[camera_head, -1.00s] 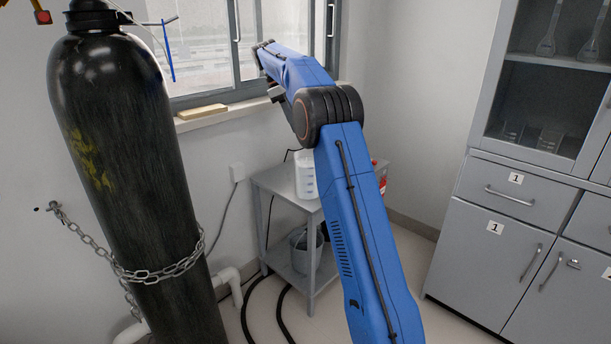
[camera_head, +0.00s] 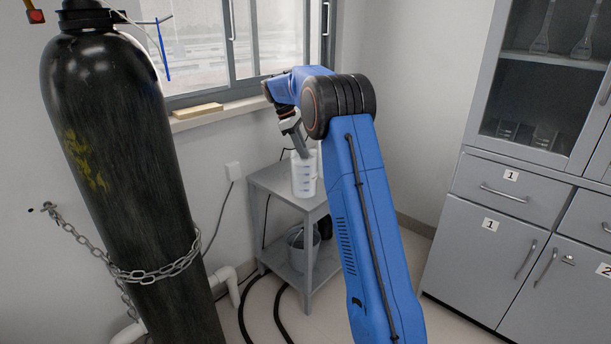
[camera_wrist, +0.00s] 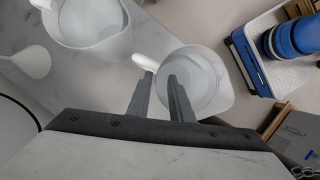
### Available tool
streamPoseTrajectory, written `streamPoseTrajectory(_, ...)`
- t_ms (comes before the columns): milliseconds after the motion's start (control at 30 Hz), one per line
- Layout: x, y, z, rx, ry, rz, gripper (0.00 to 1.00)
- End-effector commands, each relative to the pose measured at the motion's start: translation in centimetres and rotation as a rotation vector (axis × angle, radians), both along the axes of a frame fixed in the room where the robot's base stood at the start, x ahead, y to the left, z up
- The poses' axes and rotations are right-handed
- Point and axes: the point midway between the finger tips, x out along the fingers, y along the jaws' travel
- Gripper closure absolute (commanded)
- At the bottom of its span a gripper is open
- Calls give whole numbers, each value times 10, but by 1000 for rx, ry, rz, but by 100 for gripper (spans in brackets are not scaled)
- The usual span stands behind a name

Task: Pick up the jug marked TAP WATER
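A clear-whitish jug with blue markings (camera_head: 304,178) stands upright on the top of a small grey trolley in the head view. In the wrist view, one white jug (camera_wrist: 202,82) is just beyond my fingertips, with its handle pointing left. A second white jug (camera_wrist: 92,18) is at the upper left. I cannot read TAP WATER on either. My gripper (camera_wrist: 160,76) is open, its fingers apart and pointing down, with the nearer jug's handle close to the tips. I cannot tell whether the handle lies between them. In the head view my gripper (camera_head: 303,153) is at the jug's top.
The grey trolley (camera_head: 275,184) stands against the wall, with a bucket (camera_head: 300,248) on its lower shelf. A black gas cylinder (camera_head: 120,170) is chained at left. Grey cabinets (camera_head: 485,245) stand at right. A window sill (camera_head: 225,113) is behind.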

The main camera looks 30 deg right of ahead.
Motion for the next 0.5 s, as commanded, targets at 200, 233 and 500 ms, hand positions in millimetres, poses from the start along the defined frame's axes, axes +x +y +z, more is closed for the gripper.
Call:
streamPoseTrajectory(200, -9, -10, -30, 1, 2, 0, 81)
streamPoseTrajectory(233, -10, -11, -33, 1, 2, 0, 81)
streamPoseTrajectory(500, -12, -14, -43, 0, 0, 0, 81)
